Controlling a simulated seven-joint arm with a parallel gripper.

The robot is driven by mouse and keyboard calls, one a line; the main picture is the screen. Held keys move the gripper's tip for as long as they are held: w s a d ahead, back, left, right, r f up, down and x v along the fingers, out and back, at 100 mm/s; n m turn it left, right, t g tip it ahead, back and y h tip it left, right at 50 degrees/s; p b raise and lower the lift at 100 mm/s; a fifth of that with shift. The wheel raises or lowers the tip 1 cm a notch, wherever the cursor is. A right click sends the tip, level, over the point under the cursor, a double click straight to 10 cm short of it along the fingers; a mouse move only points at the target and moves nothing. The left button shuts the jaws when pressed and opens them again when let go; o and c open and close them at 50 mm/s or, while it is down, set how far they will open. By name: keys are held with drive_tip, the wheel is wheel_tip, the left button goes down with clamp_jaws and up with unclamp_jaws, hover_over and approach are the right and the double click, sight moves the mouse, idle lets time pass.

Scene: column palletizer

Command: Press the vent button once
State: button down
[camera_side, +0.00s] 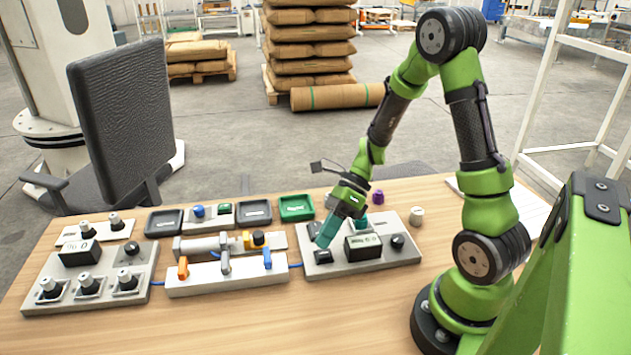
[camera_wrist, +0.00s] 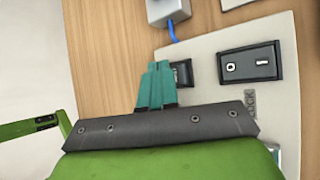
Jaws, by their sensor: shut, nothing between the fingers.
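My gripper (camera_side: 322,243) points down over the right grey control panel (camera_side: 390,262), with its teal fingers together and nothing between them. The fingertips are at or just above a small black switch or button (camera_side: 323,257) at the panel's front left; contact cannot be told. In the wrist view, the closed fingers (camera_wrist: 160,66) partly cover this black part (camera_wrist: 182,74). A black rectangular unit (camera_wrist: 250,64) with two light marks is to its right. I cannot read a label that identifies the vent button.
The same panel carries a black display box (camera_side: 363,245) and a black knob (camera_side: 398,241). A board with orange and blue levers (camera_side: 225,280) lies to the left, then another knob panel (camera_side: 90,275). Trays (camera_side: 297,208) stand behind. Bare wood lies in front.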

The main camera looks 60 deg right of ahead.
drive_tip(key=shift+f, duration=0.1)
drive_tip(key=shift+f, duration=0.35)
drive_tip(key=shift+f, duration=0.5)
idle(0.8)
drive_tip(key=shift+r, duration=0.95)
drive_tip(key=shift+r, duration=2.5)
